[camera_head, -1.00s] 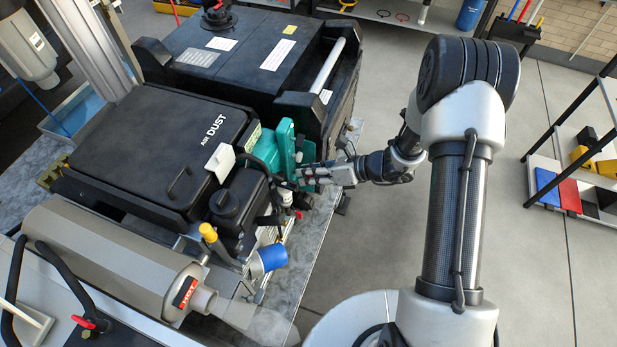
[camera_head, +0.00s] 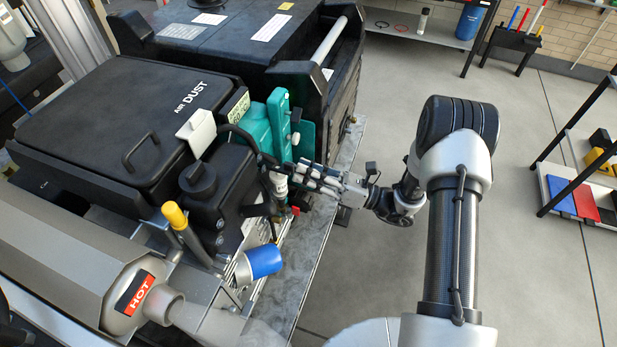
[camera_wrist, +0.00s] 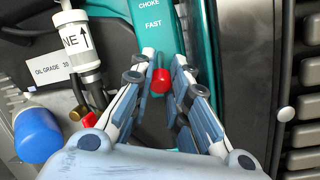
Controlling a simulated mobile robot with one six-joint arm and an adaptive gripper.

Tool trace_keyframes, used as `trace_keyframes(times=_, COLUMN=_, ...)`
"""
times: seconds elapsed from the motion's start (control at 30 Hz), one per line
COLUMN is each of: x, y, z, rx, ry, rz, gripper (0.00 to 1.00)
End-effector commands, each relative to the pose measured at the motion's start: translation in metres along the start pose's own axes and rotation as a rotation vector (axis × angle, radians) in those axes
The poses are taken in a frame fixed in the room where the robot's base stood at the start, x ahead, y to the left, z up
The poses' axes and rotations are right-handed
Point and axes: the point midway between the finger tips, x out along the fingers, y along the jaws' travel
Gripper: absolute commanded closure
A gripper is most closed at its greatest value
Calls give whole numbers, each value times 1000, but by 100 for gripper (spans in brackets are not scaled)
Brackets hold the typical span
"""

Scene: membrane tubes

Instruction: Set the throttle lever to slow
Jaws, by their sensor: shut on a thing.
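The throttle lever's red knob (camera_wrist: 161,80) sits between the fingers of my gripper (camera_wrist: 164,62) in the wrist view, and the fingers are shut on it. The teal panel (camera_wrist: 150,38) behind it reads CHOKE at the top and FAST just below. The panel farther down is hidden by my fingers, and no SLOW label shows. In the head view, my gripper (camera_head: 301,168) reaches from the right to the lower part of the teal panel (camera_head: 278,120) on the engine's side. The knob is too hidden there to see.
A white filter labelled NE (camera_wrist: 78,45) and a blue cylinder (camera_wrist: 38,135) lie left of my gripper in the wrist view. The head view shows a muffler marked HOT (camera_head: 70,265), a yellow-topped dipstick (camera_head: 174,215) and the bench edge (camera_head: 325,225). Open floor lies to the right.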

Motion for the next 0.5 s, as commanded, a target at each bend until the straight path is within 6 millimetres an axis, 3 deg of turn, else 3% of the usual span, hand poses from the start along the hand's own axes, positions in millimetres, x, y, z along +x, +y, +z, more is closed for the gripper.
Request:
trace_keyframes(times=0.03, x=0, y=-2, z=-6, rx=4, ry=-6, rz=5, gripper=100)
trace_keyframes(times=0.5, x=1, y=-1, z=-6, rx=3, ry=-44, rz=25, gripper=100)
